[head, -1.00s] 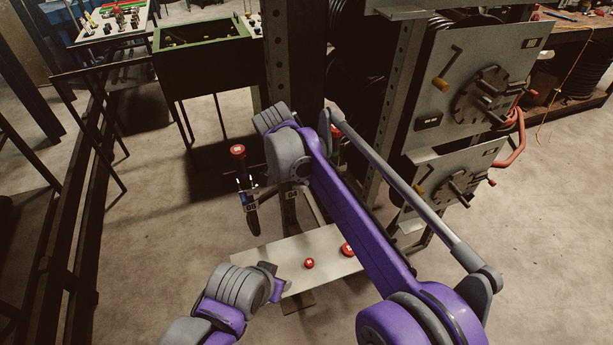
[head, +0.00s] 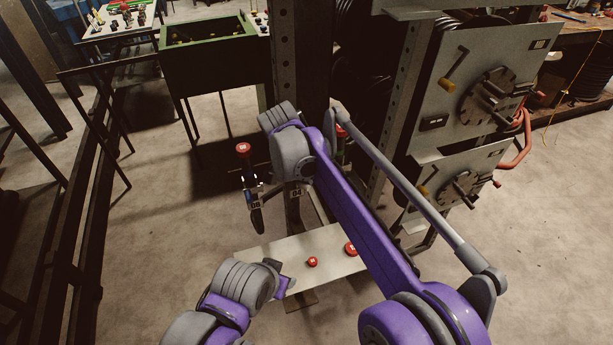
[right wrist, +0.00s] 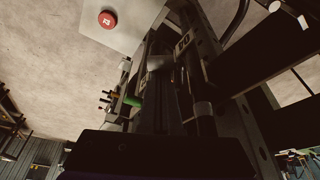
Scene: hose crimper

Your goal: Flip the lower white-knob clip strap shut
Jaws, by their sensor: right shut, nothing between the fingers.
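My right arm reaches across the head view to a dark post with a "04" label (head: 296,193). Its wrist covers my right gripper there. In the right wrist view my right gripper (right wrist: 168,75) appears as dark fingers, shut and empty, close beside the dark upright fixture with the same label (right wrist: 184,42). The lower clip strap cannot be made out in the dark. My left arm's joints show at lower centre in the head view, its gripper out of sight.
A pale plate with red buttons (head: 312,262) lies low in front of the post. A red-topped handle (head: 243,148) stands left of it. Grey machine panels with cranks (head: 487,95) stand at right. A green bin (head: 215,55) is behind.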

